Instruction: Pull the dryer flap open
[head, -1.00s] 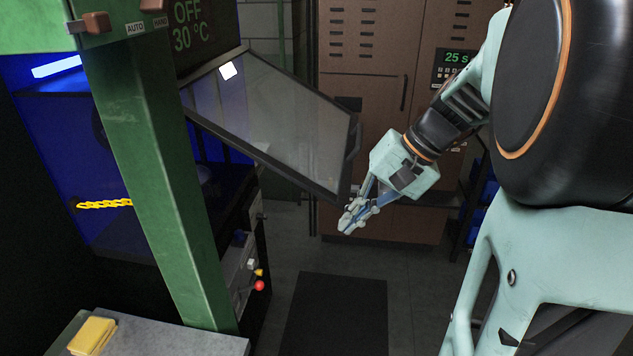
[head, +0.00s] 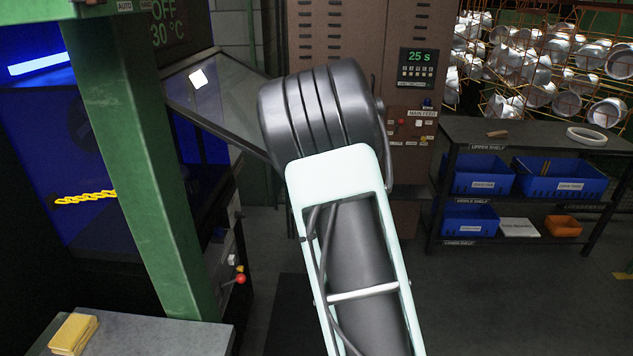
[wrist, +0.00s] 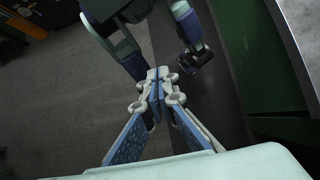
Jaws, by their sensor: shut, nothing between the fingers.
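The dryer flap (head: 228,98) is a dark-framed glass panel on the left in the head view. It stands tilted out from the machine, sloping down to the right. My arm hides its right, lower end. My gripper is hidden behind the arm in the head view. In the wrist view my gripper (wrist: 158,80) has its blue-padded fingers together with nothing between them. The floor lies beyond the fingertips there. I cannot make out the flap in the wrist view, and no contact with it shows.
A green post (head: 140,170) stands in front of the blue-lit machine interior. A grey ledge (head: 150,338) with a yellow block (head: 74,334) is at lower left. A brown cabinet (head: 335,30) stands behind. A black shelf (head: 530,128) with blue bins is right, with open floor before it.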

